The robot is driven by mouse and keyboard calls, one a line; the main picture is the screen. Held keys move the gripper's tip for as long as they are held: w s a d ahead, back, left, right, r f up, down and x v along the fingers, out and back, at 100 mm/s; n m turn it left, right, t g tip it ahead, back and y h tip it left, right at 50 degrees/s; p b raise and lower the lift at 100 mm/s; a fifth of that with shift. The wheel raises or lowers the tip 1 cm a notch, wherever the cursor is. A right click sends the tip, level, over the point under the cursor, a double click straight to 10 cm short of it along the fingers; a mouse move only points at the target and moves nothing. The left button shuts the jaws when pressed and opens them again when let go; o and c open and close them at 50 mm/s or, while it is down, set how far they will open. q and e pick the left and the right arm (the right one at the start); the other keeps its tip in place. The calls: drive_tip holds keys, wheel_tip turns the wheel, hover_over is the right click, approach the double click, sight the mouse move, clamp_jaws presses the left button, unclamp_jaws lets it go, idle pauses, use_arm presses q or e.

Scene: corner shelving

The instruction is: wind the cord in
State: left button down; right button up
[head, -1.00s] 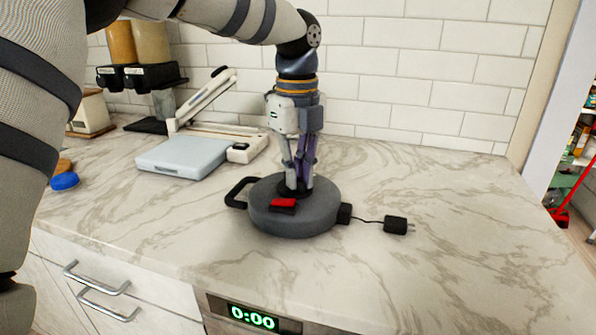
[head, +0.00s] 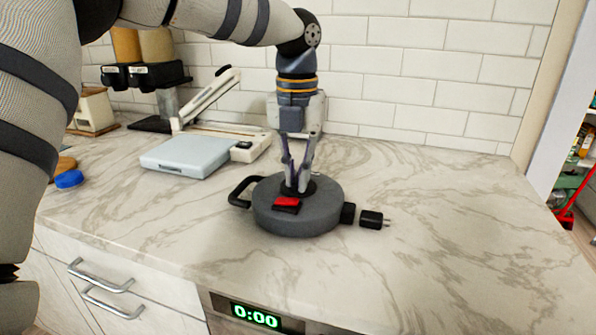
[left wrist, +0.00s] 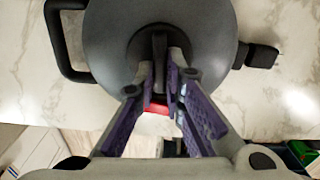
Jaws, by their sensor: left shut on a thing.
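A round grey cord reel (head: 325,214) lies flat on the marble counter, with a black loop handle on its left and a red switch (head: 287,202) on its front top. My left gripper (head: 298,190) points down at the reel's centre and is shut on the black crank knob (left wrist: 159,46), seen in the left wrist view. The black plug (head: 372,220) lies on the counter just right of the reel's black outlet block (head: 348,213). Almost no cord shows between them. My right gripper is not in view.
A blue lid (head: 68,179) lies at the far left. The counter right of the plug is clear up to the tiled wall and right edge.

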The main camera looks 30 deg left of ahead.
use_arm(q)
drive_tip(key=shift+f+m, duration=0.1)
drive_tip(key=shift+m, duration=0.5)
drive_tip(key=c, duration=1.7)
unclamp_jaws()
wheel_tip(320, 180, up, 12)
drive_tip(key=shift+r, duration=0.1)
